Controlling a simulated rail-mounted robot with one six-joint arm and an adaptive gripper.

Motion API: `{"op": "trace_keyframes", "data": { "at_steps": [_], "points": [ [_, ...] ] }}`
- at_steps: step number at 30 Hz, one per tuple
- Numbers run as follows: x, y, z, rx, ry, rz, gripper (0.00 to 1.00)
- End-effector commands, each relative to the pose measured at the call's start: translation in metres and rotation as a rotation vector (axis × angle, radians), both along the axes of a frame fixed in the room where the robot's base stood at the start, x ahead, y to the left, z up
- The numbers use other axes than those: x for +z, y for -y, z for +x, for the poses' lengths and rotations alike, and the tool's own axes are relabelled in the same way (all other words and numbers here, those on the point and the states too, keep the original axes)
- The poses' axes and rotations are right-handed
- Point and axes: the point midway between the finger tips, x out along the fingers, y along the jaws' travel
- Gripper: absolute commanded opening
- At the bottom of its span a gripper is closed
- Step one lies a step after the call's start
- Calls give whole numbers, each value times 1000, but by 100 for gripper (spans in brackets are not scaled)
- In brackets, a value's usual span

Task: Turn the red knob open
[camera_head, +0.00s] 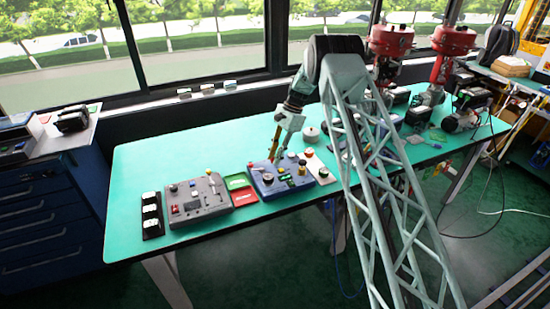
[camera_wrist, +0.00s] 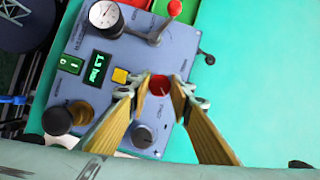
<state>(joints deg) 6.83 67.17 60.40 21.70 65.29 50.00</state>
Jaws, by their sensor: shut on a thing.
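The red knob (camera_wrist: 160,85) is on the face of a blue-grey control box (camera_wrist: 165,60) in the wrist view. A pale mark shows on the knob's top. My gripper (camera_wrist: 160,82) has its two yellow-brown fingers on either side of the knob, shut on it. In the head view my gripper (camera_head: 277,158) reaches down over the blue box (camera_head: 262,190) on the green table. I cannot make out the red knob there.
Close to the knob are a yellow button (camera_wrist: 120,75), a dark knob (camera_wrist: 142,136), a lit display (camera_wrist: 97,67), a gauge (camera_wrist: 105,16) and a lever with a red ball (camera_wrist: 175,8). A grey control box (camera_head: 197,198) stands to the left. The table's left end (camera_head: 145,165) is clear.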

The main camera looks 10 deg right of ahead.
Motion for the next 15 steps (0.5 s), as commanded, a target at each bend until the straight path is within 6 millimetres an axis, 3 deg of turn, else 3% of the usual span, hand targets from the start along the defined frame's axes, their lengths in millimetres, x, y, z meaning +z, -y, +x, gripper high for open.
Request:
{"op": "trace_keyframes", "data": {
  "at_steps": [15],
  "points": [
    [-1,-2,2,488,1,0,9]
  ]
}}
